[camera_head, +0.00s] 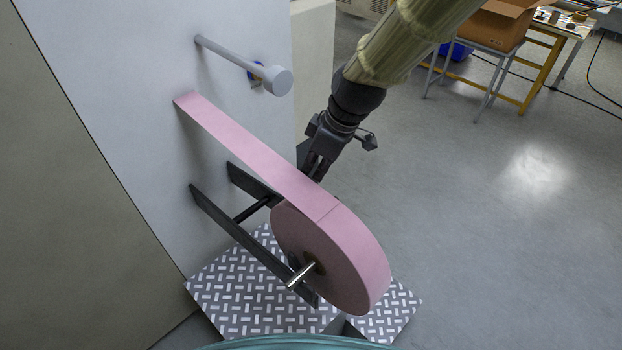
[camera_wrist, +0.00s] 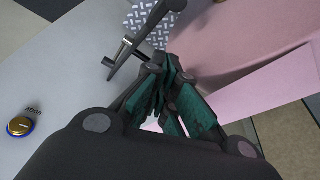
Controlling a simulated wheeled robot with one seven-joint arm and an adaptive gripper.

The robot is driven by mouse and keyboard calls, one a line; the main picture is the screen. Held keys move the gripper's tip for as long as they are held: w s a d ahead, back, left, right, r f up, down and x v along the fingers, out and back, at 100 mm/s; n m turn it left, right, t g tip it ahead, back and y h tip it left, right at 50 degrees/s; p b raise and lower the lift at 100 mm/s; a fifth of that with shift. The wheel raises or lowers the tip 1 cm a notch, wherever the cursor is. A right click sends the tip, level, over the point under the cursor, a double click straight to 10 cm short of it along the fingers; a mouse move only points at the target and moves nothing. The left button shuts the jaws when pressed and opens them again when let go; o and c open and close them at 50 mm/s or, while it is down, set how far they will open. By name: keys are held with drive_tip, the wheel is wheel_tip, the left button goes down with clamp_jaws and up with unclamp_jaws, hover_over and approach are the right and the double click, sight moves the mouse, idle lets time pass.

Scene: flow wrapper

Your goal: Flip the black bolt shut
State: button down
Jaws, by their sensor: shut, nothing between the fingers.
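My gripper (camera_head: 312,176) is shut and empty, pointing down beside the pink film, behind the roll in the head view. In the wrist view its dark fingers with green pads (camera_wrist: 172,105) are together. A dark bracket (camera_wrist: 148,38) with a thin shaft lies just beyond the fingertips. In the head view two dark bracket arms (camera_head: 214,222) come out from the white panel, joined by a dark rod (camera_head: 252,210). I cannot surely pick out the black bolt; my gripper and the roll hide part of the far bracket arm.
A pink film roll (camera_head: 350,262) sits on a metal spindle (camera_head: 302,275), its web running up to the white panel (camera_head: 150,90). A grey roller (camera_head: 245,65) sticks out above. A blue-ringed brass knob (camera_wrist: 20,127) is on the panel. Open floor (camera_head: 480,230) lies right.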

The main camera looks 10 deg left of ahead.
drive_tip(key=shift+v, duration=1.1)
